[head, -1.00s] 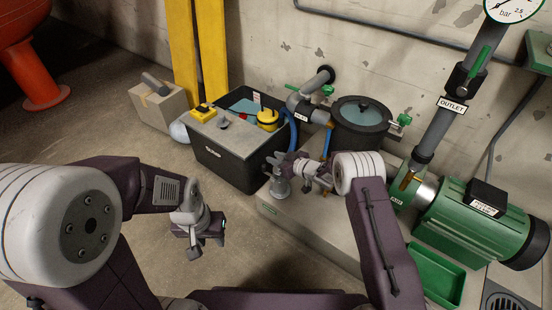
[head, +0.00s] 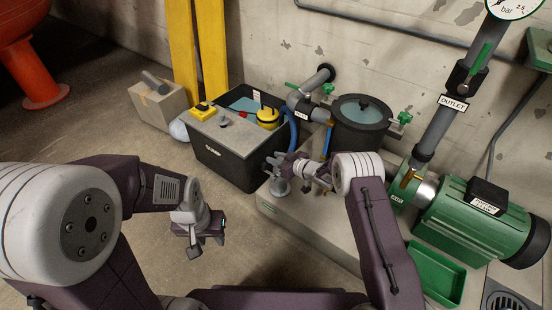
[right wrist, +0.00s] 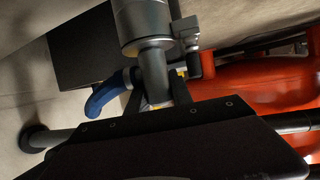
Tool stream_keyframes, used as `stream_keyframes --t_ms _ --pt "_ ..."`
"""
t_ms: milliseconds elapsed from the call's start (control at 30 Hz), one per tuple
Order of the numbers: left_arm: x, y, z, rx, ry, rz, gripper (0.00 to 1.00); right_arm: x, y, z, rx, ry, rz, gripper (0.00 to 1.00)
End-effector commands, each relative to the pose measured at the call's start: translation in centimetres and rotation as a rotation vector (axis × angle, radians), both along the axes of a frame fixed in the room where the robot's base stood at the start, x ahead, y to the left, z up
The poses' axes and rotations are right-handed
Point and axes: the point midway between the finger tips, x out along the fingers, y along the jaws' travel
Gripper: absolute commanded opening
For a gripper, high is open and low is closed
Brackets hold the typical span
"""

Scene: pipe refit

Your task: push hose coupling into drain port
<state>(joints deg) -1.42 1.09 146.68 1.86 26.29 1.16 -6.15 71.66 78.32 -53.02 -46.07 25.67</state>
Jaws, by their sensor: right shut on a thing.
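My right gripper (head: 277,166) reaches left over the near left corner of the concrete plinth (head: 300,222). It is shut on a grey cylindrical fitting (head: 281,187), apparently the hose coupling, which hangs below the jaws. In the right wrist view this coupling (right wrist: 146,22) has a wide collar and a narrower neck between my fingers (right wrist: 155,98). I cannot pick out the drain port for certain. My left gripper (head: 205,238) hangs low at the left, open and empty, over the floor.
A black sump tank (head: 222,160) with a blue hose (head: 292,130) stands behind my right gripper. A dark strainer pot (head: 358,130), a green pump (head: 460,220) and a green tray (head: 435,272) stand right of it. The floor in front is clear.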

Motion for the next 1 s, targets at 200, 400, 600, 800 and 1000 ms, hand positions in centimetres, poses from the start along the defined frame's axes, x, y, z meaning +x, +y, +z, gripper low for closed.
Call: stream_keyframes --t_ms 200,400,600,800,1000 --pt "0.0 0.0 0.0 0.0 0.0 0.0 0.36 0.0 0.0 0.0 0.0 -0.001 0.0 0.36" --pt "0.0 0.0 0.3 0.0 0.0 0.0 0.36 -0.1 -0.1 0.1 0.0 0.001 0.0 0.36" --pt "0.0 0.0 2.4 0.0 0.0 0.0 0.36 -1.3 -1.4 1.2 0.0 0.003 -0.001 0.36" --pt "0.0 0.0 4.1 0.0 0.0 0.0 0.36 -2.6 -2.7 1.9 0.0 0.002 -0.002 0.36" --pt "0.0 0.0 4.2 0.0 -0.001 0.0 0.36 -3.7 -3.8 1.8 0.001 -0.002 -0.001 0.36"
